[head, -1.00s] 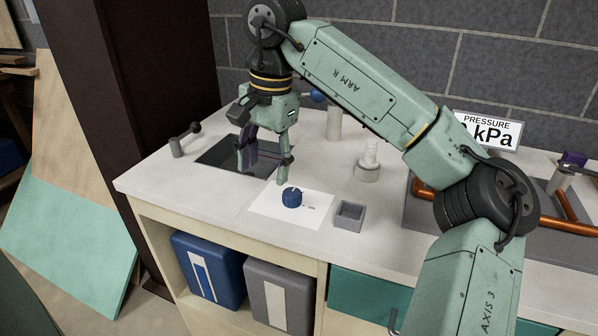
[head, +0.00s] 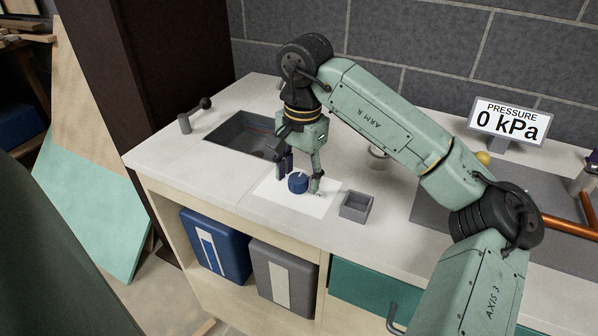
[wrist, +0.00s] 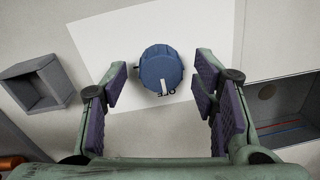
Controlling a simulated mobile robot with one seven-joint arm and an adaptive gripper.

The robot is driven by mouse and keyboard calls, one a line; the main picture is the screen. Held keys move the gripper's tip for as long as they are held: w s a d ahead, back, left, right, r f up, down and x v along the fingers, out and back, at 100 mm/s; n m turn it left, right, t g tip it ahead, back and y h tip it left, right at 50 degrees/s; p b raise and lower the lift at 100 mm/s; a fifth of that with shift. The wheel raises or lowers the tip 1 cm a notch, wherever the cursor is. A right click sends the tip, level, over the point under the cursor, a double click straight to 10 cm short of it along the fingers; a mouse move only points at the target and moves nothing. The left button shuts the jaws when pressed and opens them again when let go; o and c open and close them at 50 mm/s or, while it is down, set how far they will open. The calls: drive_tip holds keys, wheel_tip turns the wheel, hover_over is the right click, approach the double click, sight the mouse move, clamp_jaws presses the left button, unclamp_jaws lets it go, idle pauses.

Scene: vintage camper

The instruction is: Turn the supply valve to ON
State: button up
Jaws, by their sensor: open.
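A round blue knob (head: 297,184) with a ribbed edge sits on a white sheet (head: 270,202) on the counter. In the wrist view the knob (wrist: 161,66) has a white pointer mark at its lower edge, beside partly covered black letters that look like OFF. My gripper (head: 300,183) is low over the sheet with its fingers on either side of the knob. In the wrist view my gripper (wrist: 161,84) is open, with a gap between each purple pad and the knob. The pressure sign (head: 508,121) reads 0 kPa.
A small grey open box (head: 356,207) stands right of the sheet. Copper pipe (head: 562,232) runs over a grey panel at right.

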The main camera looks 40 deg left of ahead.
drive_tip(key=shift+f, duration=0.35)
drive_tip(key=shift+c, duration=0.4)
drive_tip(key=c, duration=1.1)
